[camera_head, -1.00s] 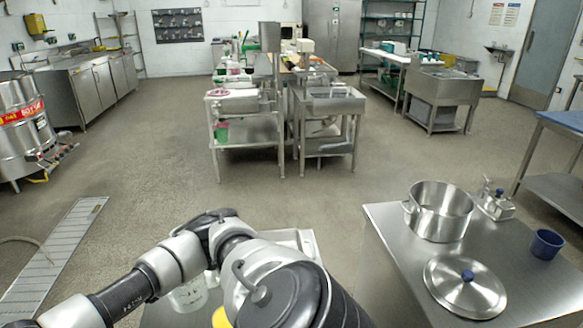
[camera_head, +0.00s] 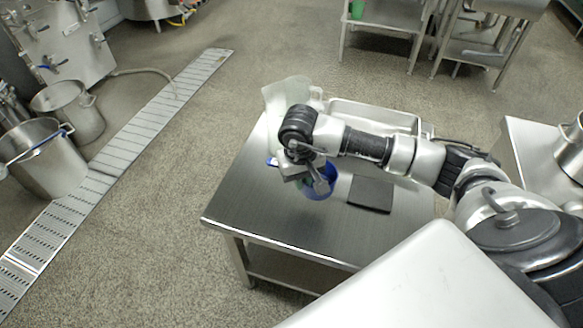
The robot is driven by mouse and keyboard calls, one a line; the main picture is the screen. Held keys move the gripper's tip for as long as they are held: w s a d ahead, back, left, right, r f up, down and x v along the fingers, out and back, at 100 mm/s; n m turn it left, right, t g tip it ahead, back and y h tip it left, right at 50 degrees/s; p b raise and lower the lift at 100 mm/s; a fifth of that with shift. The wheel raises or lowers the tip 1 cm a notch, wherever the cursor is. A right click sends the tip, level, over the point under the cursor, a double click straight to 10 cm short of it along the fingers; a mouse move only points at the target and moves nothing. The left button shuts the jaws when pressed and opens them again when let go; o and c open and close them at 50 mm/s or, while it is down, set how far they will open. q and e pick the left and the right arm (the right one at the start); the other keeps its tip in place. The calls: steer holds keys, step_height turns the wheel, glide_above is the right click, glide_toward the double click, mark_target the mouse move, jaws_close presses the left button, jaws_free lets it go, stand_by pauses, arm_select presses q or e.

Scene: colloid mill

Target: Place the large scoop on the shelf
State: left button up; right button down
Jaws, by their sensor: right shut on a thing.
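My right gripper (camera_head: 312,181) is over the steel table in the head view, its arm coming in from the right. It is shut at a blue thing (camera_head: 322,188), which looks like the large scoop. The gripper and wrist hide much of it, so its full shape and any contact with the table cannot be told. A small blue piece (camera_head: 272,160) shows left of the wrist; whether it belongs to the same thing is unclear. A lower shelf (camera_head: 285,268) shows under the table's front edge. My left gripper is not in view.
The steel table (camera_head: 250,205) carries a dark flat pad (camera_head: 371,194), a steel tray (camera_head: 375,116) and a translucent container (camera_head: 287,94) at the back. A steel pot (camera_head: 45,160) stands left by the floor drain (camera_head: 125,150). The table's front left is bare.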

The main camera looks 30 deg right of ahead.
steer(key=w+a+f, duration=0.1)
steer(key=w, duration=0.1)
steer(key=w+a+f, duration=0.1)
steer(key=w+f, duration=0.1)
steer(key=w+a+f, duration=0.1)
steer(key=w, duration=0.1)
steer(key=shift+w+a+f, duration=0.15)
steer(key=shift+a, duration=0.1)
step_height(320, 180, down, 4)
steer(key=shift+r, duration=0.15)
steer(key=shift+f, duration=0.2)
arm_select(q)
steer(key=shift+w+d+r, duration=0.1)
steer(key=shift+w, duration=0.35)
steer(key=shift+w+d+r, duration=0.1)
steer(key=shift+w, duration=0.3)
steer(key=shift+b, duration=0.3)
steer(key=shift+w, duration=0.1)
arm_select(e)
steer(key=shift+f, duration=0.1)
